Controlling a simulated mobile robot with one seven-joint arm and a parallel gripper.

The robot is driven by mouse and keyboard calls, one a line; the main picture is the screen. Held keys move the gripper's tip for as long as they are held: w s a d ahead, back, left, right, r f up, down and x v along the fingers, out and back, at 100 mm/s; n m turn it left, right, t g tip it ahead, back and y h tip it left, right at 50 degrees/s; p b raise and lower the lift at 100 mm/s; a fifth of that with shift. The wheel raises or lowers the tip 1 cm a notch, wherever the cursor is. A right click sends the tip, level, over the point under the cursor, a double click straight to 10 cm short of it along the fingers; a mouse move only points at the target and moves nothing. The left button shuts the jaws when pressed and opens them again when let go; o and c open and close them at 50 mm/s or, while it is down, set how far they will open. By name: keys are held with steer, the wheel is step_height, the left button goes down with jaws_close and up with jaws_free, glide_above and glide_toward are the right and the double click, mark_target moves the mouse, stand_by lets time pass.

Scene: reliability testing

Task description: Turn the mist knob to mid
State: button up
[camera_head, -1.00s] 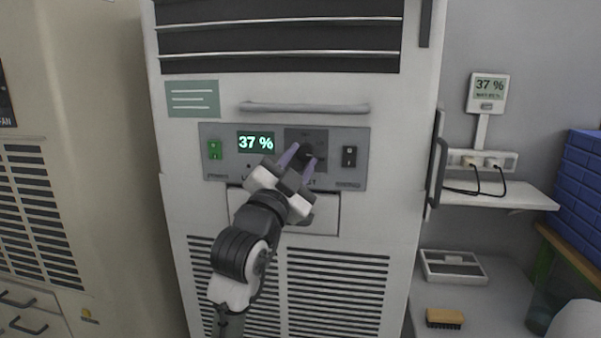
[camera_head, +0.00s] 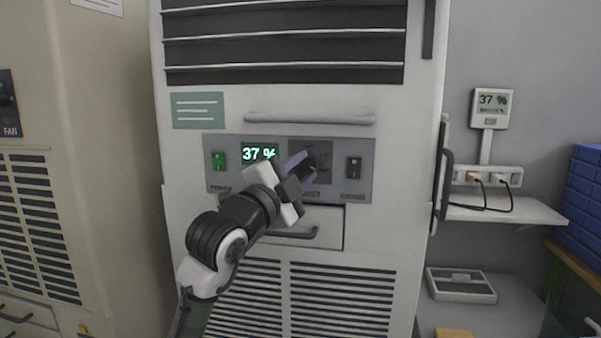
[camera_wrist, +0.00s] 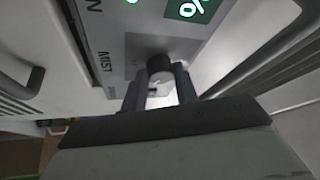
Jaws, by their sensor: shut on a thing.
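The mist knob (camera_wrist: 160,68) is dark and round, on a dark square plate (camera_wrist: 195,47) above the word MIST in the wrist view. In the head view the knob is mostly hidden by my fingers, on its plate (camera_head: 324,150) between the display and the right switch. My gripper (camera_head: 302,171) is at the panel, tilted, with its two fingers on either side of the knob and shut on it. The fingers (camera_wrist: 160,88) also show in the wrist view. The knob's pointer is too unclear to read.
The panel display (camera_head: 259,152) reads 37 %, partly covered by my gripper. A lit green switch (camera_head: 218,161) is at left and a dark switch (camera_head: 354,167) at right. A bar handle (camera_head: 310,118) juts out above, and a drawer handle (camera_head: 292,233) lies below.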

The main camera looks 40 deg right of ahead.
steer(key=o, duration=1)
steer(key=shift+c, duration=0.2)
steer(key=b+v, duration=0.2)
steer(key=v, duration=1.1)
steer(key=shift+a+f, duration=0.2)
steer(key=shift+a, duration=0.15)
steer(key=shift+s, duration=0.1)
